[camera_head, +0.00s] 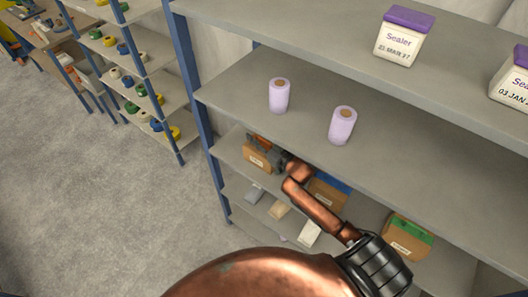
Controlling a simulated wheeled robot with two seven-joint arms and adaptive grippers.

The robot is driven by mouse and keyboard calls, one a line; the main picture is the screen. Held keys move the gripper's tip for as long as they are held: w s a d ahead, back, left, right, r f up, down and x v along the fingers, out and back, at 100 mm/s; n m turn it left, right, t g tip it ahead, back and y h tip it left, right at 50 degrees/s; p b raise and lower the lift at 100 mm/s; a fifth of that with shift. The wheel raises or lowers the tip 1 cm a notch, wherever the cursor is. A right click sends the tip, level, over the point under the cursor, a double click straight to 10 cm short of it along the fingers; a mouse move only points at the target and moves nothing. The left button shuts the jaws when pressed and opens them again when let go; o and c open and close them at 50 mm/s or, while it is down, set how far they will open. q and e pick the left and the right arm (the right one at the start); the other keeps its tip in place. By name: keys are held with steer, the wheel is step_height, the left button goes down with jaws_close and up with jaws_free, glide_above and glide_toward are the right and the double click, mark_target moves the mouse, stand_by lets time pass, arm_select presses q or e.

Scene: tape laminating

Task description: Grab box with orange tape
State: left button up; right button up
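Cardboard boxes stand on a shelf below the middle one. The leftmost box (256,160) has a white label, and a small orange-brown strip shows at its top edge, partly hidden by my gripper. My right gripper (272,150) is at this box's upper right side, touching or very close to it. Its fingers are small and dark there, so I cannot tell whether they are shut on it. A box with blue tape (330,189) is partly behind my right arm. A box with green tape (406,238) stands further right. My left gripper is not in view.
The middle shelf (240,98) lies above the boxes and holds two lilac rolls (279,96). Sealer containers (403,37) stand on the top shelf. A blue post (210,165) is left of the boxes. Small pale items (279,208) lie on the shelf below. The grey floor (90,200) at left is clear.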

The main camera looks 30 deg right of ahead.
steer(key=shift+w+a, duration=0.1)
steer(key=shift+w, duration=0.4)
steer(key=shift+c, duration=0.6)
jaws_close()
steer(key=shift+r, duration=0.1)
